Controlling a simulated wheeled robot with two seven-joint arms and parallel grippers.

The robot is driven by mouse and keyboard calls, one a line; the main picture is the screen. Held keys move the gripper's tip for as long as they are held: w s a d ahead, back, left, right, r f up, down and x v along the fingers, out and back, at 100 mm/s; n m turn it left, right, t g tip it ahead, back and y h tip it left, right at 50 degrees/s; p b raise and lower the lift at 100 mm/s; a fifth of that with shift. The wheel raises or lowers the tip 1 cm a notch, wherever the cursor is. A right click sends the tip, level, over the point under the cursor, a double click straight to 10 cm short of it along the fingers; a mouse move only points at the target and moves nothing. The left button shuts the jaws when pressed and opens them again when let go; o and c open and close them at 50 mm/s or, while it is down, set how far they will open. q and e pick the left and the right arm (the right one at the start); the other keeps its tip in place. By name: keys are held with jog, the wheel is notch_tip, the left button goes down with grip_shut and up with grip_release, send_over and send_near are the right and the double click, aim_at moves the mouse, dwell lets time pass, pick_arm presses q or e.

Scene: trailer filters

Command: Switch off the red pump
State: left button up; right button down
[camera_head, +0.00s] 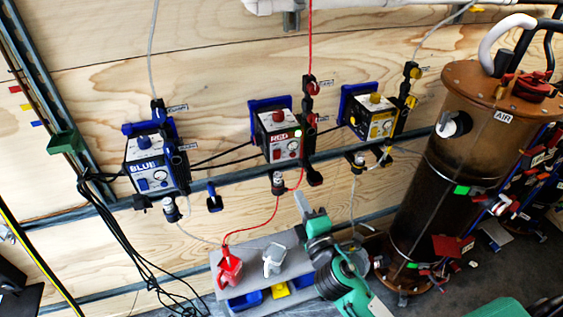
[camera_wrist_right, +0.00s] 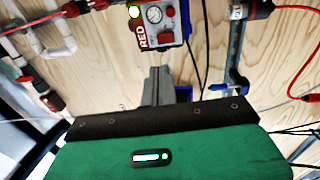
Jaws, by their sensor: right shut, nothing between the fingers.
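The red pump (camera_head: 280,136) is a white-fronted box labelled RED on a blue wall bracket, in the middle of the head view. My left gripper is out of view.
The blue pump (camera_head: 150,168) hangs to the left and the yellow pump (camera_head: 372,118) to the right. A grey stand (camera_head: 228,257) with red and white containers is below. A brown cylinder (camera_head: 440,190) stands at right. Red tubing and black cables hang nearby.

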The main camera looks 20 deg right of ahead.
aim_at(279, 150)
jog(key=shift+w, duration=0.1)
jog(key=w+p, duration=0.1)
jog(key=w, duration=0.3)
jog(key=w+r+p, duration=0.1)
jog(key=w+p, duration=0.1)
jog(key=w, duration=0.2)
jog(key=w+p, duration=0.1)
jog(key=w, duration=0.3)
jog(key=shift+w+a+r+p, duration=0.2)
jog(key=shift+w+r+p, duration=0.05)
jog(key=shift+r+p, duration=0.1)
jog(key=shift+w, duration=0.65)
jog(key=shift+w+r, duration=0.15)
jog(key=shift+w, duration=0.2)
jog(key=shift+s+r, duration=0.15)
jog(key=shift+s, duration=0.1)
jog(key=shift+d, duration=0.1)
